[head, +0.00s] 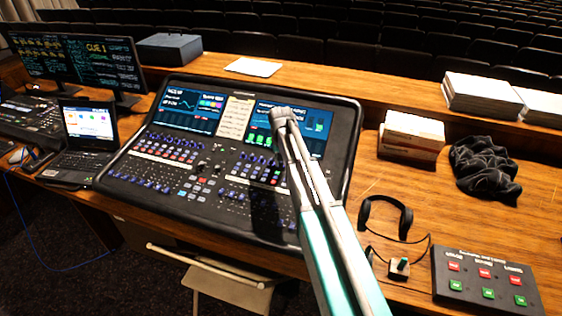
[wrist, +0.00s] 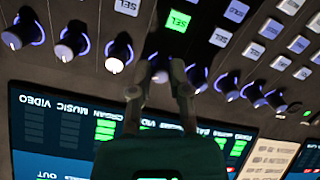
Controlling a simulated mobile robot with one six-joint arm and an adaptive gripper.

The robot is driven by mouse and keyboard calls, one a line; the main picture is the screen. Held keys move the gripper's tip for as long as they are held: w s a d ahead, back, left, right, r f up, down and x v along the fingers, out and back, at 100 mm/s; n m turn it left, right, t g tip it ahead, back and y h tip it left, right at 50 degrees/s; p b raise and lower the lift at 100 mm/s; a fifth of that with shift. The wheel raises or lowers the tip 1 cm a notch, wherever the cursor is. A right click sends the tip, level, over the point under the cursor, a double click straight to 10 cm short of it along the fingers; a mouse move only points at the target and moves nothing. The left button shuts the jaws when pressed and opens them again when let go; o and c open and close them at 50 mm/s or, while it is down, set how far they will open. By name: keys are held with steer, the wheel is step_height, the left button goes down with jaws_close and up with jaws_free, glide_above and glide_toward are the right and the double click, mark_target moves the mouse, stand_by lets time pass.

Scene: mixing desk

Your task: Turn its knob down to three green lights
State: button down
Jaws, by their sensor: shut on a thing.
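In the wrist view, where the desk shows upside down, my gripper (wrist: 164,72) is shut around a small knob (wrist: 159,76) in a row of knobs. The fingers cover most of this knob, so its pointer is hidden. A green-lit SEL button (wrist: 178,21) stands in line with it. The desk screen (wrist: 62,125) shows columns of segments, several lit green (wrist: 105,130). My gripper body covers part of the columns nearest the held knob, so I cannot count its lights. In the head view, my arm hides the gripper over the mixing desk (head: 348,150).
Neighbouring knobs with blue-lit rings stand close on both sides, one on the left (wrist: 119,53) and one on the right (wrist: 196,77). In the head view, headphones (head: 385,215), a small switch box (head: 399,268) and a button panel (head: 485,280) lie right of the desk.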

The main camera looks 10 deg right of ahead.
steer(key=shift+n+h, duration=0.3)
steer(key=shift+n, duration=1.8)
steer(key=c, duration=0.9)
jaws_free()
steer(key=shift+o, duration=0.2)
steer(key=shift+m, duration=0.3)
